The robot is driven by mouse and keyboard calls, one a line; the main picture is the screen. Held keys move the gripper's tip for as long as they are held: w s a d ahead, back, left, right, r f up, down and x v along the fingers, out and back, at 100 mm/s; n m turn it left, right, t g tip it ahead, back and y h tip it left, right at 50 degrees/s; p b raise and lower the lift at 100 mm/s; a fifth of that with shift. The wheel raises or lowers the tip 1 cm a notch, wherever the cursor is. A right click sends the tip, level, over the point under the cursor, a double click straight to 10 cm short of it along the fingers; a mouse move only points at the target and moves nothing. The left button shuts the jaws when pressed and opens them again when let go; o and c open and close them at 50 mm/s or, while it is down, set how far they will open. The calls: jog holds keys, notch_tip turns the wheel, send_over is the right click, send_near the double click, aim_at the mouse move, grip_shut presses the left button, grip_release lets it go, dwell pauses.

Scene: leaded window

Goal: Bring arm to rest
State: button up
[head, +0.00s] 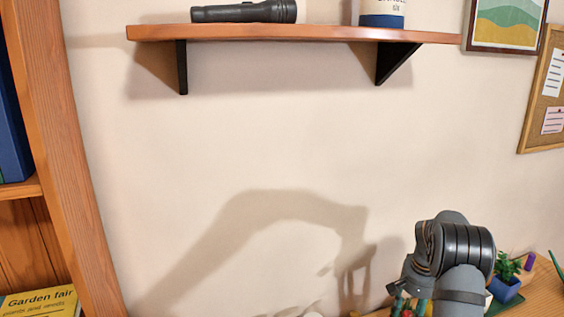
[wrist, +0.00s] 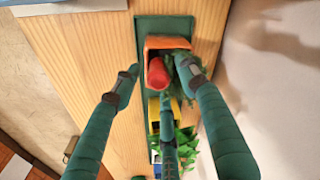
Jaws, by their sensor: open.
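My gripper (wrist: 160,76) is open, its green fingers spread in the wrist view. Below the fingers an orange pot (wrist: 166,43) stands on a long green tray (wrist: 150,24), with a red rounded thing (wrist: 158,73) and green leaves at it. I cannot tell whether the fingers touch the leaves or pot. In the head view my arm is bent at the lower right and hides most of the gripper; only bits of green and red show beneath it.
A yellow pot (wrist: 153,108) and leafy plants share the tray on the wooden surface (wrist: 85,50). In the head view, a blue pot with a plant (head: 504,285) stands right of my arm. A shelf (head: 290,33) holds a black flashlight (head: 245,12); the wall below is clear.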

jog(key=shift+f, duration=0.2)
jog(key=shift+f+b, duration=0.3)
jog(key=shift+b, duration=0.3)
jog(key=r, duration=0.7)
jog(key=s+r, duration=0.1)
jog(key=r, duration=0.3)
jog(key=shift+a+r, duration=0.15)
jog(key=shift+r, duration=0.1)
jog(key=f, duration=1.2)
jog(key=shift+w, duration=0.4)
notch_tip(320, 180, up, 10)
jog(key=p, duration=0.9)
jog(key=shift+w+r, duration=0.1)
jog(key=shift+r, duration=0.05)
jog(key=shift+w, duration=0.1)
